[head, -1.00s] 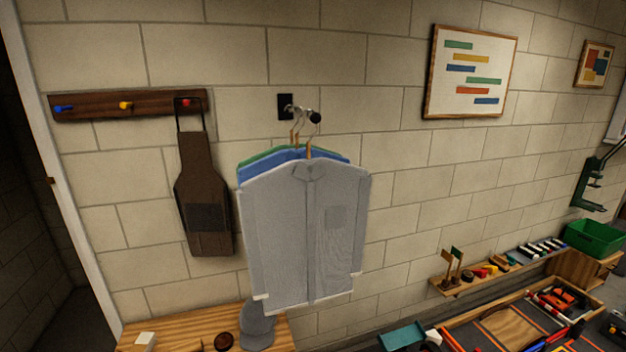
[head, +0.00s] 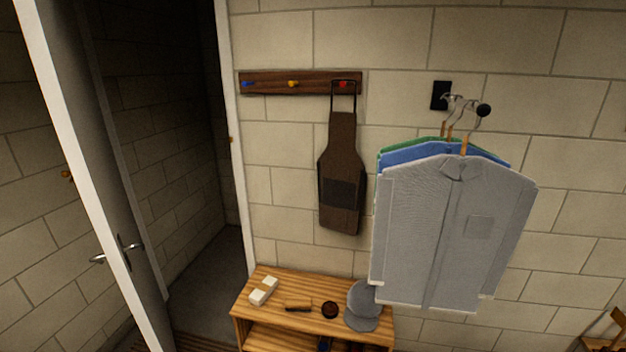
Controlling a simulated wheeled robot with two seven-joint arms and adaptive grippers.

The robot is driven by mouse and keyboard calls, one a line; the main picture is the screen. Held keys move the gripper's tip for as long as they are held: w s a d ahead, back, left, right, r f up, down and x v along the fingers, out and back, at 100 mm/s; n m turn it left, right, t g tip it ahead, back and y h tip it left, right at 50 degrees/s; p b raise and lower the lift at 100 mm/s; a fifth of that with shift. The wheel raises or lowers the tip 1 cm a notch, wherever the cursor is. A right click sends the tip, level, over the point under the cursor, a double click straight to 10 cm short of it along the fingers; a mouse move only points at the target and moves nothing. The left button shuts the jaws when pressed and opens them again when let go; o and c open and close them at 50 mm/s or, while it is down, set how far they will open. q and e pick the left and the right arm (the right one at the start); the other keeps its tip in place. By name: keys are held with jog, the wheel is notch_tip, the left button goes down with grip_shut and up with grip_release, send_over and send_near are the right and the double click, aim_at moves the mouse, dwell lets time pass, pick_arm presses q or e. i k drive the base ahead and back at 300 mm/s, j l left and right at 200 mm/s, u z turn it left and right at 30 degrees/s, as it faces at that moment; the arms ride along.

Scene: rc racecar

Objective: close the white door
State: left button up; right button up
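The white door (head: 88,182) stands open at the left of the head view, seen nearly edge-on. It has metal lever handles (head: 131,246) on both faces, low on its free edge. The white door frame (head: 233,139) stands to its right, at the end of the block wall. Between door and frame a dark opening shows a grey floor and block walls beyond. Neither of my grippers is in view.
A wooden bench (head: 283,320) with a grey cap (head: 363,305) and small items stands right of the doorway. Above it, a brown apron (head: 341,172) hangs from a peg rack (head: 301,83). Shirts (head: 452,232) hang on a wall hook further right.

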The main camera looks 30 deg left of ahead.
aim_at(51, 30)
jog(key=k+j+u, duration=0.45)
jog(key=j+u, duration=0.2)
jog(key=j, duration=0.2)
jog(key=k+j+u, duration=0.1)
jog(key=j+u, duration=0.2)
jog(key=j, duration=0.2)
jog(key=k+j+u, duration=0.1)
jog(key=j+u, duration=0.2)
jog(key=j, duration=0.25)
jog(key=j+u, duration=0.35)
jog(key=j, duration=0.2)
